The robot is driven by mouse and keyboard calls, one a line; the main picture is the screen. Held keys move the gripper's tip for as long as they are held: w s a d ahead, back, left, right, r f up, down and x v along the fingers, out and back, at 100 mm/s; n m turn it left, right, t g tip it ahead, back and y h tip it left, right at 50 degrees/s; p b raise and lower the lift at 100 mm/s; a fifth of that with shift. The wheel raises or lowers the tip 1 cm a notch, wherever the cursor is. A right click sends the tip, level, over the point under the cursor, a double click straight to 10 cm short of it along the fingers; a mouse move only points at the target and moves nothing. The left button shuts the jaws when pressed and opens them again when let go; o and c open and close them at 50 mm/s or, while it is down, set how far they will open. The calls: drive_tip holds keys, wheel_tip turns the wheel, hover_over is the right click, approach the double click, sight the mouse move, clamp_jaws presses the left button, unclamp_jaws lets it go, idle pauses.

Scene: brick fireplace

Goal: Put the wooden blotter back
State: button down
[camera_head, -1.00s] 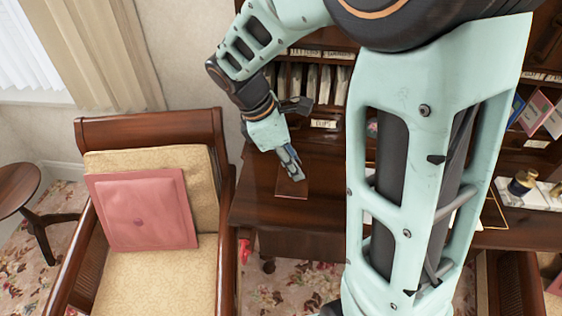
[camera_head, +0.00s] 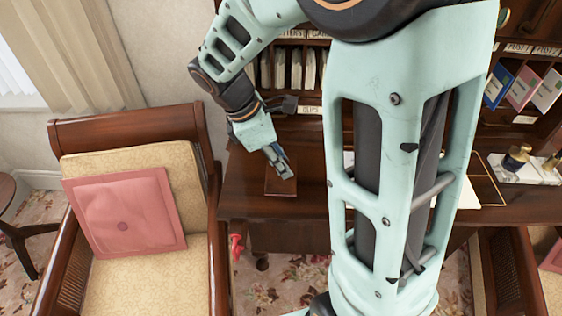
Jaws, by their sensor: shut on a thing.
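My gripper (camera_head: 287,171) is low over the left part of the dark wooden desk (camera_head: 240,195). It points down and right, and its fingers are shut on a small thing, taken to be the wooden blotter. The fingers mostly hide that thing, and its shape is hard to tell from the brown surface behind. A flat reddish-brown square pad (camera_head: 279,188) lies on the desk right under the fingertips. I cannot tell whether the held thing touches the pad.
Pigeonholes with papers (camera_head: 296,68) stand along the desk's back. My arm hides the desk's middle. To the right are upright coloured booklets (camera_head: 521,88) and a pale tray (camera_head: 520,170) with an inkwell (camera_head: 516,158).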

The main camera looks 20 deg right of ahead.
drive_tip(key=c, duration=1.7)
unclamp_jaws()
drive_tip(key=v, duration=1.2)
drive_tip(key=shift+r, duration=0.2)
drive_tip(key=shift+w, duration=0.1)
